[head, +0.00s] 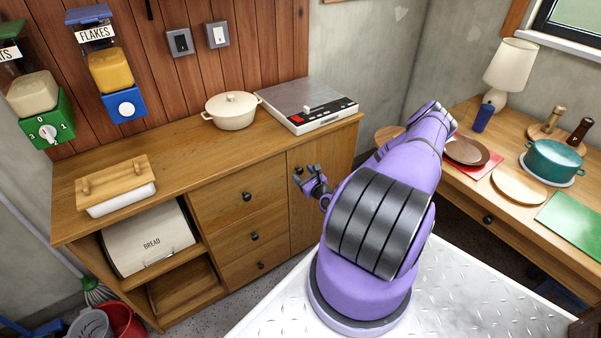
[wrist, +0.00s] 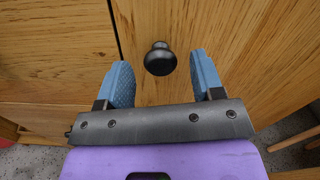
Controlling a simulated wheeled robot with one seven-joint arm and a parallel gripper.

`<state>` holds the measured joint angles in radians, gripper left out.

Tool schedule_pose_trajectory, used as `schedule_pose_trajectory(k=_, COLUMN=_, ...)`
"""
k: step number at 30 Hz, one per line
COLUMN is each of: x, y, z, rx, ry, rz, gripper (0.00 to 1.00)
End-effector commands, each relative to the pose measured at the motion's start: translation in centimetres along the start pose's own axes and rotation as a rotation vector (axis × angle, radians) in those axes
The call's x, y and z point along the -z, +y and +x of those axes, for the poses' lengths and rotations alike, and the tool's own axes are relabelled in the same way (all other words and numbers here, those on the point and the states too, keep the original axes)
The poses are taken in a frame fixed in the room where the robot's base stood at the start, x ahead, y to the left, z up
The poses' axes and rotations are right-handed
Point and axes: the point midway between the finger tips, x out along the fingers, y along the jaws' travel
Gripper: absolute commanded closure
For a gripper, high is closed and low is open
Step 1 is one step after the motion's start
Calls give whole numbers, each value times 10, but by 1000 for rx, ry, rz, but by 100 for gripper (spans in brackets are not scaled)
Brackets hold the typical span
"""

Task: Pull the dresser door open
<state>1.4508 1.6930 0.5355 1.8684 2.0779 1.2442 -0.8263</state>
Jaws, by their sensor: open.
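The wooden dresser (head: 170,165) stands along the back wall. Its door (head: 325,175) is at the right end and looks closed, flush with the front. The door's dark round knob (wrist: 160,59) shows in the wrist view, near the door's left edge. My gripper (head: 308,176) is in front of the door in the head view. In the wrist view its two blue fingers (wrist: 160,75) are open, one on each side of the knob in the picture. No contact with the knob shows. The lower right of the door is hidden behind my arm in the head view.
Three drawers (head: 240,195) with dark knobs are left of the door. A white pot (head: 231,110) and a kitchen scale (head: 307,105) stand on the dresser top. A second table (head: 480,185) with a lamp (head: 508,68) and dishes is at the right.

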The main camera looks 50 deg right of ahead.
Motion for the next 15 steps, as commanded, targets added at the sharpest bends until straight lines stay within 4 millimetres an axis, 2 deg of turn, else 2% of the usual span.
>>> schedule_pose_trajectory(k=6, x=0, y=0, z=19, rx=0, ry=0, rz=0, gripper=39)
schedule_pose_trajectory(k=15, x=0, y=0, z=22, rx=0, ry=0, rz=0, gripper=39)
